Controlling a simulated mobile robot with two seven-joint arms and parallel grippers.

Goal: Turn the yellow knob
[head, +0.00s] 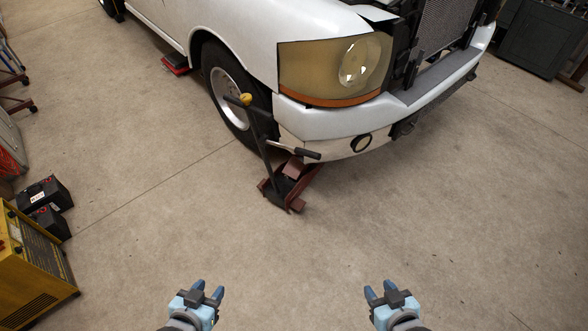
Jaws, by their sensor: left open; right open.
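The yellow knob (245,99) sits at the top of the upright black handle of a dark red floor jack (290,185), by the white pickup's front wheel. My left gripper (208,290) is open and empty at the bottom of the head view, below and left of the jack. My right gripper (384,290) is open and empty, below and right of the jack. Both are well apart from the knob.
The white pickup (210,22) with its headlight (335,68) and bumper (340,122) fills the top. A yellow machine (35,262) and black batteries (45,195) stand at the left. A dark cabinet (540,38) is at the top right. Concrete floor between my grippers and the jack is clear.

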